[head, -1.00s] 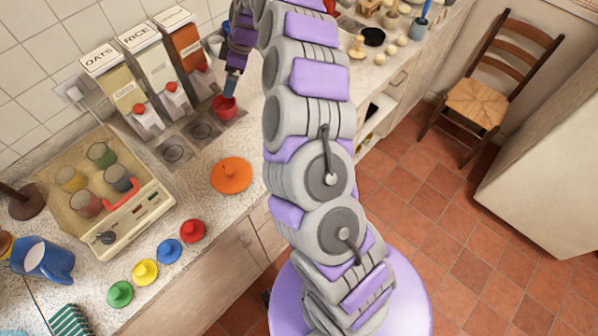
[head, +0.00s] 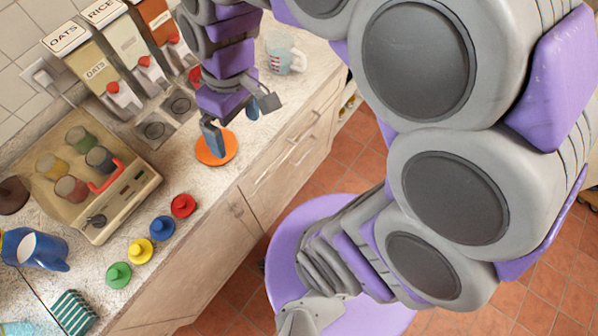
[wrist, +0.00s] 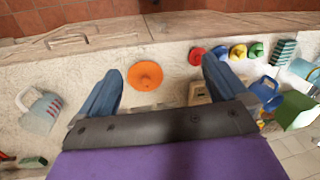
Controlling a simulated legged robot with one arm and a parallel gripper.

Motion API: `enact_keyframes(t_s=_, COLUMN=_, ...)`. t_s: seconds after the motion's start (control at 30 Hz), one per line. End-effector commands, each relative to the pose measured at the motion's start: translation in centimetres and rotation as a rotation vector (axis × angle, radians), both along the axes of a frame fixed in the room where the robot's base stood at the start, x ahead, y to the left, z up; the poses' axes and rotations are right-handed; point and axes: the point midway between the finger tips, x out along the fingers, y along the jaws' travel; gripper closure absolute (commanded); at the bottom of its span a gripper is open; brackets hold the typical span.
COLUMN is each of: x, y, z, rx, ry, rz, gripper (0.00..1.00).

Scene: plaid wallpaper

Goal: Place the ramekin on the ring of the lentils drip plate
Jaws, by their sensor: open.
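The red ramekin (head: 195,74) is in the head view, at the front of the rightmost dispenser (head: 160,22). My arm covers much of it, so its seating on the drip plate and ring cannot be told. The rightmost dispenser's label is cut off; the other two read OATS and RICE. My gripper (head: 233,122) is open and empty, above the counter by the orange disc and apart from the ramekin. In the wrist view my gripper (wrist: 162,70) has its fingers wide apart with nothing held. The ramekin is not seen there.
An orange knobbed disc (head: 217,148) lies on the counter below my gripper. A glass measuring cup (head: 285,52) stands to the right. A cream appliance (head: 140,195) with several cups is at left, near small coloured knobbed lids (head: 162,228) and a blue jug (head: 38,248).

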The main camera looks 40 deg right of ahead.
Motion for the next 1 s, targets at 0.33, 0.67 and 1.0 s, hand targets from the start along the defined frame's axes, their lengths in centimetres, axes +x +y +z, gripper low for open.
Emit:
enact_keyframes(t_s=0.33, x=-11.9, y=-3.6, z=-2.4, rx=-0.173, ry=0.089, rz=-0.354, gripper=0.00)
enact_keyframes(t_s=0.67, x=-13.9, y=-4.3, z=-3.0, rx=-0.202, ry=0.105, rz=-0.428, gripper=0.00)
enact_keyframes(t_s=1.0, x=-13.9, y=-4.2, z=-3.0, rx=-0.201, ry=0.105, rz=-0.426, gripper=0.00)
